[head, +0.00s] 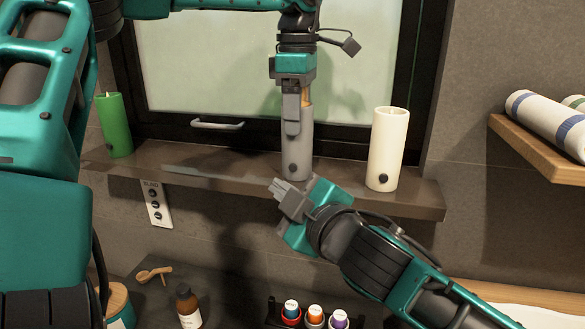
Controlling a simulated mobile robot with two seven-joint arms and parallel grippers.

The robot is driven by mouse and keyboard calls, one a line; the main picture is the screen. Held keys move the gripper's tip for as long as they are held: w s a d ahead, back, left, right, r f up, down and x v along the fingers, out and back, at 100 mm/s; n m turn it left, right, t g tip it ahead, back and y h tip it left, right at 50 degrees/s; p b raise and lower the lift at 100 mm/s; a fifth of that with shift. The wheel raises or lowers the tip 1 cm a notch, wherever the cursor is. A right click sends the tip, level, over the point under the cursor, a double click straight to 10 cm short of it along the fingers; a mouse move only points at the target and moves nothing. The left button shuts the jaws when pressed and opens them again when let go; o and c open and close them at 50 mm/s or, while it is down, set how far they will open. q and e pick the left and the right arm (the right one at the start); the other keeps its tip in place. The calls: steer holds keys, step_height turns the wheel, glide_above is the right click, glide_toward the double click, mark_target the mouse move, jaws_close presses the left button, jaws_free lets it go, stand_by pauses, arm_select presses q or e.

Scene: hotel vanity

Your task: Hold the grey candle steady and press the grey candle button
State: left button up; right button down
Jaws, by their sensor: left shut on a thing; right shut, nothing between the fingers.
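The grey candle (304,156) stands upright on the window shelf, between a green and a white candle. Its small dark button (293,169) shows low on its front. My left gripper (293,118) comes down from above and is shut on the upper part of the grey candle, hiding some of it. My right gripper (278,189) is shut and empty, just below and to the left of the button, in front of the shelf edge. Its fingertips appear apart from the candle.
The shelf (230,177) also bears a green candle (115,126) at left and a white candle (387,148) at right, each with a dark button. A switch panel (158,205) is on the wall. Below are a brown bottle (188,306), a wooden scoop (152,273) and several capped bottles (315,314).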

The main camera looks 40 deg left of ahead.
stand_by(0.3)
arm_select(q)
steer(key=o, duration=1.3)
steer(key=shift+c, duration=0.2)
step_height(320, 180, up, 12)
